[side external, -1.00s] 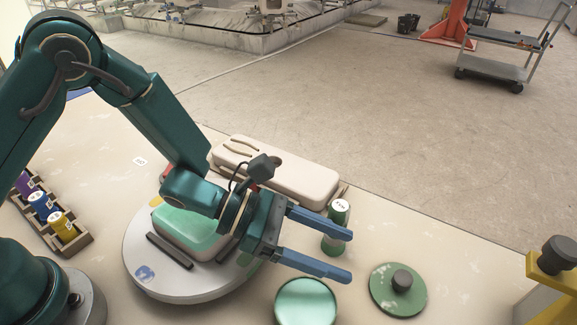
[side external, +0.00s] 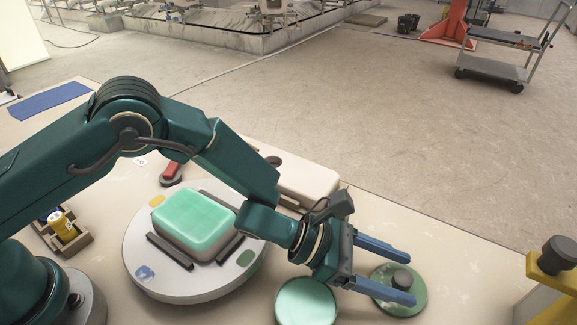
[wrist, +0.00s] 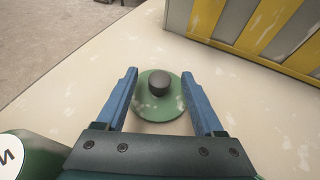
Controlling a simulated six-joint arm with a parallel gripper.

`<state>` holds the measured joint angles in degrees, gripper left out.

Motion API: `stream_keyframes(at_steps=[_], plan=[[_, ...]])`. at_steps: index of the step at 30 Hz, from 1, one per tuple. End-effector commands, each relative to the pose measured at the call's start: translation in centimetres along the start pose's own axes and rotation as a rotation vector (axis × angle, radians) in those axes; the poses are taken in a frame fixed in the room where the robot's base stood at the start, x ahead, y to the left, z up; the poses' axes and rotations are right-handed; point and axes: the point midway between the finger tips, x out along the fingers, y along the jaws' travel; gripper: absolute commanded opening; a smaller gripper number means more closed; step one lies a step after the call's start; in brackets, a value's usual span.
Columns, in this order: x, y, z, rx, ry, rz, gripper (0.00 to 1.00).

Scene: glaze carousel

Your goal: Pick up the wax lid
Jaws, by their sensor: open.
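The wax lid looks to be the flat, round green disc (side external: 384,296) with a black knob, lying on the table at the right. In the wrist view the lid (wrist: 160,112) is straight ahead, with its knob (wrist: 158,86) between the two fingers. My gripper (side external: 411,279) is open and empty, its blue fingers reaching over the lid. In the wrist view the gripper (wrist: 160,72) has a finger on each side of the knob, with a gap to both. I cannot tell how high the fingers are above the lid.
A round mint-green-topped container (side external: 306,301) stands left of the lid. A green can with a white top (wrist: 25,155) is close at lower left in the wrist view. A yellow fixture (side external: 552,275) stands at the right. The turntable (side external: 143,262) holds a mint-green block (side external: 195,222).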

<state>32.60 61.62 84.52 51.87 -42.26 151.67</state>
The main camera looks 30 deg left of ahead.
Motion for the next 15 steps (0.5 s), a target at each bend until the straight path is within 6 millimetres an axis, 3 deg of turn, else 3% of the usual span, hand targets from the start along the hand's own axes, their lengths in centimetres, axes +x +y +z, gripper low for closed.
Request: stream_keyframes(at_steps=[6, 15], plan=[[1.5, 0.0, 0.0, 0.000, -0.001, -0.001, 0.69], [1.6, 0.0, 0.0, 0.000, 0.000, 0.000, 0.69]])
